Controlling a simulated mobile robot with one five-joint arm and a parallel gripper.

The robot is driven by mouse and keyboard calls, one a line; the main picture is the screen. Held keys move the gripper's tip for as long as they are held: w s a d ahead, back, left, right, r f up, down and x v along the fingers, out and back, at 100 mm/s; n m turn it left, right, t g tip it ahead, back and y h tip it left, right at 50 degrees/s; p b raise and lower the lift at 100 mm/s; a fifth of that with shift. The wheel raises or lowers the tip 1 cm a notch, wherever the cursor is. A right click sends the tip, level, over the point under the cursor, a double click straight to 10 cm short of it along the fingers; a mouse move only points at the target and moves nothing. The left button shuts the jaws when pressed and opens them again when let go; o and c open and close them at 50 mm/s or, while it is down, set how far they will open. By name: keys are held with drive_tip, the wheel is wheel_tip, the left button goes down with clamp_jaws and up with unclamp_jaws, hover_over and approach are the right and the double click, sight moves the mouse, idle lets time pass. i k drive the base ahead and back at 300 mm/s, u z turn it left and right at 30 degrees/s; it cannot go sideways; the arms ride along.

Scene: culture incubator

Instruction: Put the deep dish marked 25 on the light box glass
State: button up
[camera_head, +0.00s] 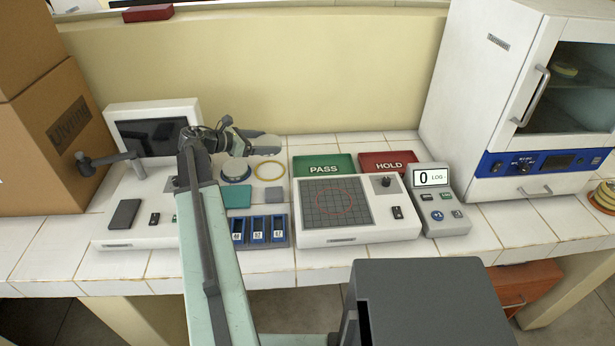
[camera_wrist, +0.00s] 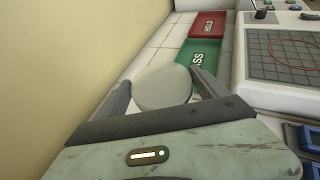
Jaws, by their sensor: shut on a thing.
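My gripper (camera_head: 246,145) is over the back of the bench, left of the green PASS mat. In the wrist view my gripper (camera_wrist: 162,84) is shut on a pale round dish (camera_wrist: 162,88), with one finger on each side of it. No number on the dish can be read, and it cannot be made out clearly in the head view. The light box (camera_head: 315,237) stands to the right and nearer the front. Its dark gridded glass (camera_head: 335,203) carries a red circle and is bare. The glass also shows at the right of the wrist view (camera_wrist: 285,58).
The green PASS mat (camera_head: 323,168) and red HOLD mat (camera_head: 389,163) lie behind the light box. A blue-rimmed disc (camera_head: 236,171) and yellow ring (camera_head: 267,171) lie below my gripper. A counter (camera_head: 440,210) stands right of the light box, and blue slots (camera_head: 258,230) left.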

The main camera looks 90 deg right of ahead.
sight(333, 201)
drive_tip(key=u, duration=0.15)
drive_tip(key=k, duration=2)
drive_tip(key=u, duration=0.85)
drive_tip(key=i, duration=1.7)
drive_tip(key=z, duration=0.05)
